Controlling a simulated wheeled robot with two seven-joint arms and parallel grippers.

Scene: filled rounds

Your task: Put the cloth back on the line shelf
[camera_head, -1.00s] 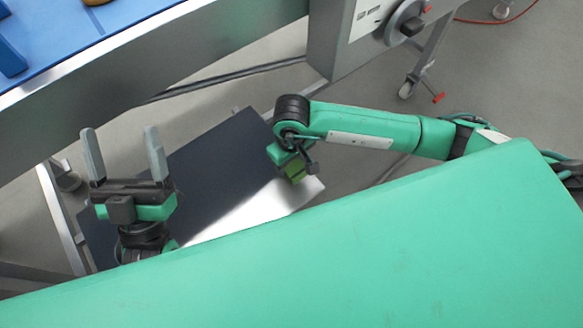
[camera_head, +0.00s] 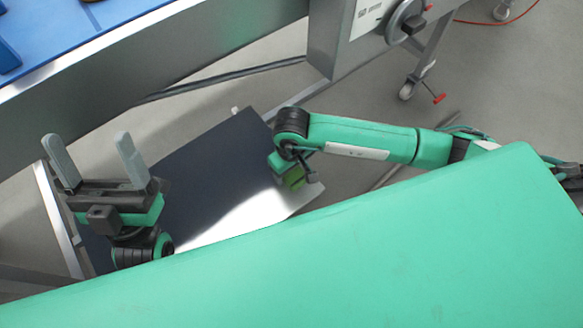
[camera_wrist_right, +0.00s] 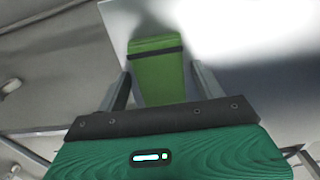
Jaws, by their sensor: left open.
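The green folded cloth (camera_wrist_right: 160,72) with a dark band shows in the right wrist view, between the fingers of my right gripper (camera_wrist_right: 162,75). In the head view only a small green part of the cloth (camera_head: 291,181) shows below the wrist; the arm hides the rest. Beneath it is a flat dark panel (camera_head: 205,165) with a bright reflection, seemingly the line shelf. My left gripper (camera_head: 88,148) is open and empty, over the panel's left end.
A metal-sided line with a blue top (camera_head: 75,35) runs across the upper left. A grey control box (camera_head: 345,45) with a knob stands at its right end. A wheeled leg (camera_head: 415,80) and red cable are on the floor. My green body covers the foreground.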

